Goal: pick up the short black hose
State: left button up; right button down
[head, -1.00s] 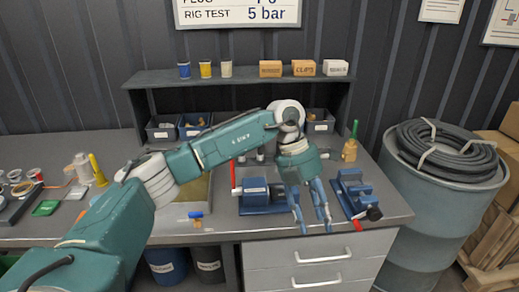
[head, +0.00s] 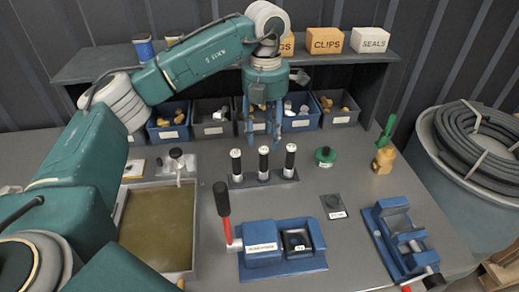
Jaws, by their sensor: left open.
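Three short black hose-like pieces with pale ends stand upright side by side in a dark rack on the bench: a left one (head: 236,167), a middle one (head: 263,164) and a right one (head: 290,162). They look alike in length. My left gripper (head: 262,141) points down with its two blue fingers apart and empty. Its fingertips appear just above the top of the middle piece, with a small gap in the picture. How far apart they are in depth is hard to tell. My right gripper is not in view.
Labelled bins (head: 212,128) line the back under a shelf with boxes (head: 325,40). A tray (head: 155,225) is left; a blue fixture with a red-handled lever (head: 280,250) is in front. A hose coil (head: 480,140) lies on a drum.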

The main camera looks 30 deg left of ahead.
aim_at(264, 149)
pick_arm(q)
jog(key=shift+w+a+f, duration=0.15)
jog(key=shift+f, duration=0.45)
jog(key=f, duration=0.2)
jog(key=f+p, duration=0.1)
jog(key=shift+s+d+f, duration=0.2)
jog(key=shift+s, duration=0.05)
jog(key=shift+a+f+p, duration=0.1)
jog(key=shift+f+p, duration=0.2)
jog(key=shift+f, duration=0.3)
notch_tip(264, 149, down, 4)
jog(key=shift+s+r+p, duration=0.15)
jog(key=shift+p, duration=0.7)
jog(key=shift+f, duration=0.55)
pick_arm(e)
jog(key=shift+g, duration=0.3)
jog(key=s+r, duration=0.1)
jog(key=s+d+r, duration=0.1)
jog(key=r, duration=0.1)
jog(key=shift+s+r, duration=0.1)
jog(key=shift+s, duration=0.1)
pick_arm(q)
grip_shut()
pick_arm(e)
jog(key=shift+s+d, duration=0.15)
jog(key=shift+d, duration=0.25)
